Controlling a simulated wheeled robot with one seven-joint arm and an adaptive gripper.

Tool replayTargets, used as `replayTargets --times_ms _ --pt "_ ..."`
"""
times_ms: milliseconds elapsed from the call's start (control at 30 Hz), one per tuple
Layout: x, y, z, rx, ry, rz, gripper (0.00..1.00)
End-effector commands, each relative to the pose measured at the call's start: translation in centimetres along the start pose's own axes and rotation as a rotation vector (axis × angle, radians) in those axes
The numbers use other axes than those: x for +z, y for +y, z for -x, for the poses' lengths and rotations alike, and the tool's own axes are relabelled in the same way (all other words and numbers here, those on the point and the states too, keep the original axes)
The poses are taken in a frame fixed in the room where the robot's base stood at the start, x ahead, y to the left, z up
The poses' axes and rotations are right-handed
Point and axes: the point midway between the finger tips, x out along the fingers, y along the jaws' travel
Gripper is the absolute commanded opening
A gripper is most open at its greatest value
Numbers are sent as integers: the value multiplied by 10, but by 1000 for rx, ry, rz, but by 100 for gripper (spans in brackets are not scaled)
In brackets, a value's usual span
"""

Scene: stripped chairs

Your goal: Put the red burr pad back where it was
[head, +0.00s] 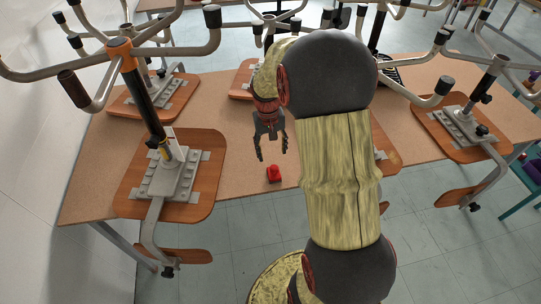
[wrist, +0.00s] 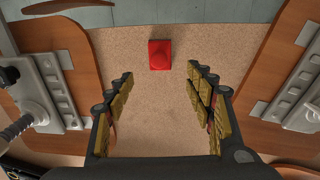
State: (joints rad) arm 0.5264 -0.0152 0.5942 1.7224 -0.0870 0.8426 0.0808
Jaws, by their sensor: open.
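The red burr pad (head: 273,174) is a small red block on the brown table (head: 240,150), close to its front edge. In the wrist view the pad (wrist: 160,54) lies flat on the table top, beyond the fingertips and roughly midway between them. My gripper (head: 273,156) is open and empty, pointing down above the table a little behind the pad. In the wrist view its two fingers (wrist: 160,72) are spread wide with bare table between them. Nothing touches the pad.
Upturned chairs stand on the table, with a wooden seat (head: 206,195) left of the pad and another (head: 385,158) partly behind my arm on the right. A further upturned chair (head: 466,128) is at far right. Metal legs rise around them. Table around the pad is clear.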

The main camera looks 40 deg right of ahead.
Motion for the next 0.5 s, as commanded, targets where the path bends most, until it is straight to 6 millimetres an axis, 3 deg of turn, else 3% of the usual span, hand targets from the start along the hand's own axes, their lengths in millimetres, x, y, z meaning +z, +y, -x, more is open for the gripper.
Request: replayTargets --times_ms 167,267,400,500 --pt "12 -22 40 -8 50 46 54" --pt "34 -49 85 -21 116 110 54" --pt "87 -88 146 -54 223 221 54" --pt "131 -108 179 -84 297 299 54"
